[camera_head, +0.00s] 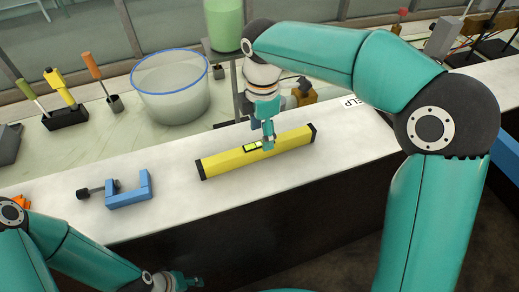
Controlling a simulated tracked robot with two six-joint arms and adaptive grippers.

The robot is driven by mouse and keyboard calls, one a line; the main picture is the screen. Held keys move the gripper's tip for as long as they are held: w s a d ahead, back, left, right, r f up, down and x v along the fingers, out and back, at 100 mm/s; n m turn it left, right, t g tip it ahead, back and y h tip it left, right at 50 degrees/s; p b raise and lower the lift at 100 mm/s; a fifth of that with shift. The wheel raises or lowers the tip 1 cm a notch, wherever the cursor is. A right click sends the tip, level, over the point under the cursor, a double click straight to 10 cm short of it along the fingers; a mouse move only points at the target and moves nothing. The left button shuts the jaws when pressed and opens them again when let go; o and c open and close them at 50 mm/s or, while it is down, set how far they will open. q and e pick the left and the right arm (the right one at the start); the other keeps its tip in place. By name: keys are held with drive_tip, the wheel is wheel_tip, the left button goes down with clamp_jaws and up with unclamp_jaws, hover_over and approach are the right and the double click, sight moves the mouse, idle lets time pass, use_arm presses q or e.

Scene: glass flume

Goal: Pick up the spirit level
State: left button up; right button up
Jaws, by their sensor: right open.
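The spirit level (232,163) is a long yellow bar with black end caps and a small green vial window. It lies slanted on the white worktop near its front edge, its right end farther back. My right gripper (268,143) points down over the middle of the level, just right of the vial, and is open. Its fingertips look close to or around the bar; contact cannot be told. It hides a small part of the level. My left gripper (190,283) is low at the bottom edge, in front of the worktop and away from the level. Its fingers are too small to read.
A blue clamp (130,192) lies left of the level. Behind stand a clear blue-rimmed bowl (170,90), a green container (224,25) on a stand, and several upright tools, including a yellow-handled one (60,87). A label card (354,102) lies right. The worktop between clamp and level is clear.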

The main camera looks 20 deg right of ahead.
sight(259, 144)
drive_tip(key=f, duration=0.5)
drive_tip(key=shift+a+f, duration=0.1)
drive_tip(key=shift+a, duration=0.25)
clamp_jaws()
